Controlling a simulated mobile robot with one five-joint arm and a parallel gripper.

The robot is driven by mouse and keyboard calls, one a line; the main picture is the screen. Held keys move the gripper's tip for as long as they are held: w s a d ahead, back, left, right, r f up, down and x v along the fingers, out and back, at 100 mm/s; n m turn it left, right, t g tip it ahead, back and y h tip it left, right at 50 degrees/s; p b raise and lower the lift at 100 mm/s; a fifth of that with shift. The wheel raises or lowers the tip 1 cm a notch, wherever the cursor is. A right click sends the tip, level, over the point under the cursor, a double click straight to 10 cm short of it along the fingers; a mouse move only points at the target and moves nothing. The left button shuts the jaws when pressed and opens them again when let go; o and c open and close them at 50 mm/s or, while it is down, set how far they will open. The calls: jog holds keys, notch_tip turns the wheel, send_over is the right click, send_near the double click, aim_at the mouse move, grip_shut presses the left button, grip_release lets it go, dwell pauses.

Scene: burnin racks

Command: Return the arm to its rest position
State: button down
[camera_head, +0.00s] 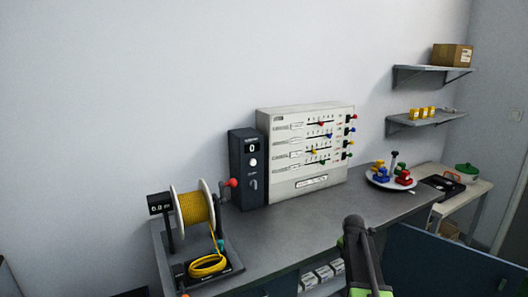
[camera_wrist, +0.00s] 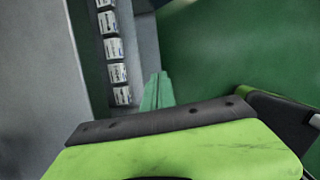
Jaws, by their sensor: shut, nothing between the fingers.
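My gripper (camera_wrist: 157,90) shows in the wrist view as two narrow green fingers side by side, shut with nothing between them. The lime-green and dark housing of my arm fills the lower part of that view. In the head view, my dark and lime-green arm rises from the bottom edge, in front of the grey workbench (camera_head: 290,232). The fingers cannot be made out clearly there. In the wrist view, several white boxes (camera_wrist: 115,50) stand in a row beyond the fingers, to the left.
On the bench stand a yellow cable spool (camera_head: 195,208), a dark meter box (camera_head: 248,170), a cream slider panel (camera_head: 290,183) and a white plate (camera_head: 377,182) with coloured parts. A dark blue panel (camera_head: 440,268) lies right of my arm. Two wall shelves (camera_head: 425,121) hang at right.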

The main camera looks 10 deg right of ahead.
jog(key=s+a+m+y, duration=0.1)
jog(key=s+a+m, duration=0.3)
jog(key=a, duration=1.2)
jog(key=s+a+m+g, duration=0.1)
jog(key=s+a+m, duration=0.4)
jog(key=s+m, duration=0.2)
jog(key=s+a+m+g+y+p, duration=0.1)
jog(key=s+a+m, duration=0.3)
jog(key=m, duration=0.8)
jog(key=s, duration=0.2)
jog(key=shift+s+a+r+g, duration=0.25)
jog(key=shift+s+a+g, duration=0.05)
jog(key=shift+s+a, duration=0.1)
jog(key=shift+s, duration=0.1)
